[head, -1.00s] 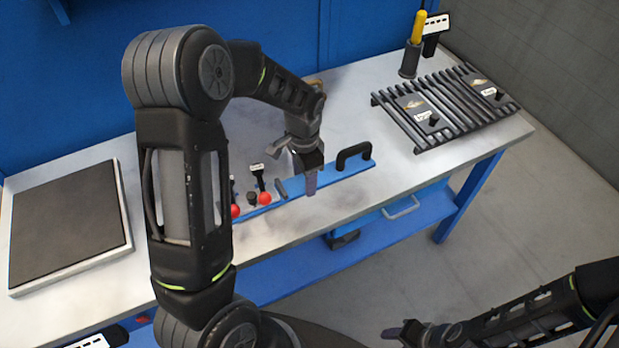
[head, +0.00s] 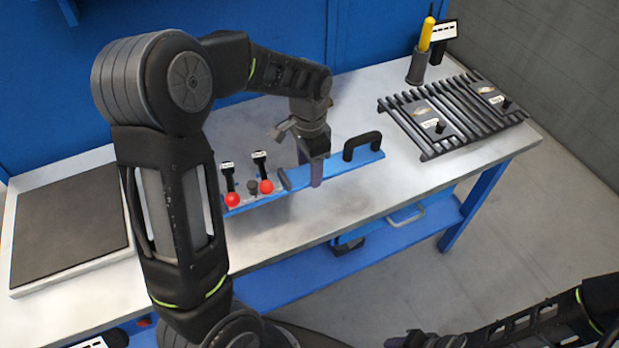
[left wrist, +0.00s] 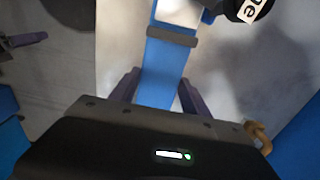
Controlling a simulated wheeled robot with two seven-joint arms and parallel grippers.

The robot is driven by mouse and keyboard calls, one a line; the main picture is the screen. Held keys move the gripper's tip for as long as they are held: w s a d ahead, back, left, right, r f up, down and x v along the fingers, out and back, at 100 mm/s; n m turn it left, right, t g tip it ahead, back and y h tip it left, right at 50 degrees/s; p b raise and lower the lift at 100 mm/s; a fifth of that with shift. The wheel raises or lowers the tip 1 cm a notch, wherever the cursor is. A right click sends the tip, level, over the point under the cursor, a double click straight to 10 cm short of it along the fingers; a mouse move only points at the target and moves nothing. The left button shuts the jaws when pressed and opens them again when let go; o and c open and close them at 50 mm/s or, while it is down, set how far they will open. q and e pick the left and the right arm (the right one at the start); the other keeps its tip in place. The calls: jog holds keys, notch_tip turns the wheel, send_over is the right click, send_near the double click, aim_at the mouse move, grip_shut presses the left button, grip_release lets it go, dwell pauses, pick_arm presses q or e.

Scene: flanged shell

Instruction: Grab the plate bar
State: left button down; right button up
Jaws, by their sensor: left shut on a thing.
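The plate bar is a long blue bar (head: 338,168) with a black arched handle (head: 362,145) at its right end. Red-balled levers (head: 266,187) with white tags and a dark knob stand at its left end. My left gripper (head: 316,172) is shut on the bar between the levers and the handle. In the left wrist view the blue bar (left wrist: 160,75) runs between the two fingers (left wrist: 158,92). Part of the bar is hidden behind the fingers. My right gripper (head: 400,341) is low at the bottom edge, away from the table; its jaws are unclear.
A black slatted rack (head: 452,115) with tagged plates is at the table's right end. A holder (head: 417,68) with a yellow-handled tool stands behind it. A dark-topped pad (head: 68,222) lies at the left. The grey tabletop (head: 385,195) in front of the bar is clear.

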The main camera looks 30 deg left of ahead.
pick_arm(q)
jog(key=shift+r, duration=2.15)
